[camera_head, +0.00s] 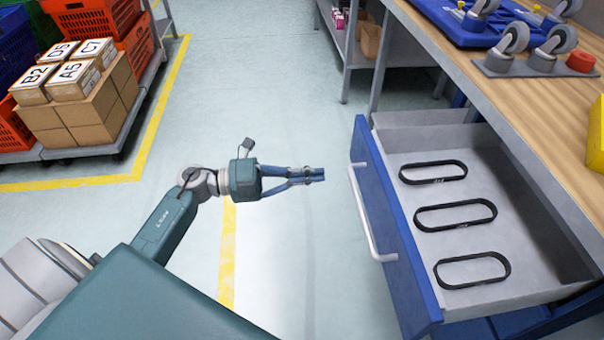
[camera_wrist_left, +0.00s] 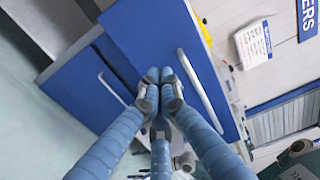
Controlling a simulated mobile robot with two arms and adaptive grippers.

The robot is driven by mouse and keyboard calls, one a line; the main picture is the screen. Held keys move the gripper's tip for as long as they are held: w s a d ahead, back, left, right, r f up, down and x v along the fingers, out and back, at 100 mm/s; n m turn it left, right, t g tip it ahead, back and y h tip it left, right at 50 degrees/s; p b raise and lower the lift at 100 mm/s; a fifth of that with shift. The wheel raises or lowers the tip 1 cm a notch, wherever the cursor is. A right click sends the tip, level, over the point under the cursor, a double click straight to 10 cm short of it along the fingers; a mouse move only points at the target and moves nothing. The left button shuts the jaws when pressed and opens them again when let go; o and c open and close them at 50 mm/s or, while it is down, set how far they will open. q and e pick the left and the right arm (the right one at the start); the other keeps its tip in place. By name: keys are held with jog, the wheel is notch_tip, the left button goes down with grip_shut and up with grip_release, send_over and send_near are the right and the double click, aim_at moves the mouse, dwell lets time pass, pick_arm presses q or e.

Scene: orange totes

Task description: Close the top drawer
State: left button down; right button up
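The top drawer (camera_head: 380,220) has a blue front and a grey inside and is pulled out from under the wooden workbench. Its light bar handle (camera_head: 370,218) is on the blue front. Several black belts lie in the drawer. My left gripper (camera_head: 318,174) points at the drawer front from the left, a short gap away from it, with its fingertips together and nothing visible between them. In the left wrist view, the fingertips (camera_wrist_left: 160,76) meet in front of the blue drawer front (camera_wrist_left: 160,35), beside its handle (camera_wrist_left: 200,90).
The workbench top (camera_head: 480,75) carries caster wheels and a blue board. A lower drawer handle (camera_wrist_left: 114,90) shows in the left wrist view. Carts with boxes (camera_head: 75,85) and orange totes stand at the far left. The floor left of the drawer is clear.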

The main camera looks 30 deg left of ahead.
aim_at(467, 168)
pick_arm(q)
jog(key=x, duration=0.8)
jog(key=shift+w+d, duration=0.2)
jog(key=shift+w, duration=0.05)
pick_arm(e)
jog(key=shift+f, duration=0.2)
